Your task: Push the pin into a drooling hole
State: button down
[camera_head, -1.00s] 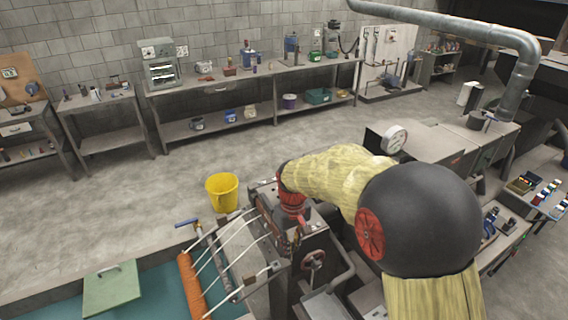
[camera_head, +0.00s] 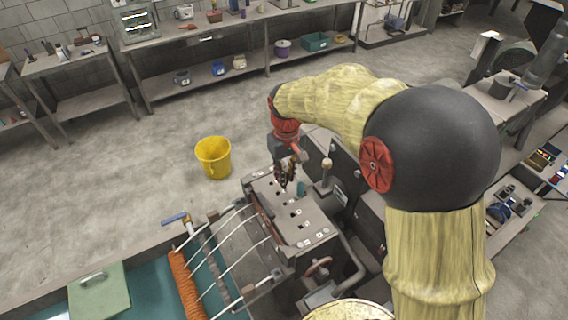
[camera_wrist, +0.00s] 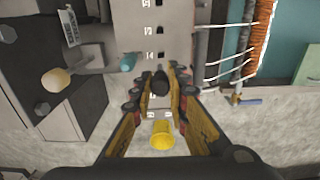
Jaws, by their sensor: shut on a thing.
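A grey machine block with a flat plate (camera_head: 305,218) stands at the middle, with a row of small dark square holes with white labels beside them. My gripper (camera_head: 287,180) points down over the far part of the plate. In the wrist view my gripper (camera_wrist: 160,92) is shut on a dark, round-topped pin (camera_wrist: 160,80). The pin's lower end is hidden, so I cannot tell whether it touches a hole. Several pale strands (camera_head: 235,228) run from the block's left side toward an orange roll (camera_head: 186,285). I cannot tell which hole drools.
A handwheel (camera_head: 318,267) is at the block's front. A yellow bucket (camera_head: 213,157) stands on open floor to the left.

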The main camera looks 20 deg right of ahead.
jog(key=shift+a+f+b, duration=0.15)
jog(key=shift+f+b, duration=0.25)
jog(key=shift+f, duration=0.25)
jog(key=shift+f+b, duration=1.45)
jog(key=shift+f, duration=1.05)
jog(key=shift+s+f+b, duration=0.1)
jog(key=shift+f+b, duration=1.3)
jog(key=shift+f, duration=0.95)
dwell(1.3)
jog(key=c, duration=1.7)
grip_release()
jog(key=shift+o, duration=0.2)
jog(key=shift+r, duration=0.1)
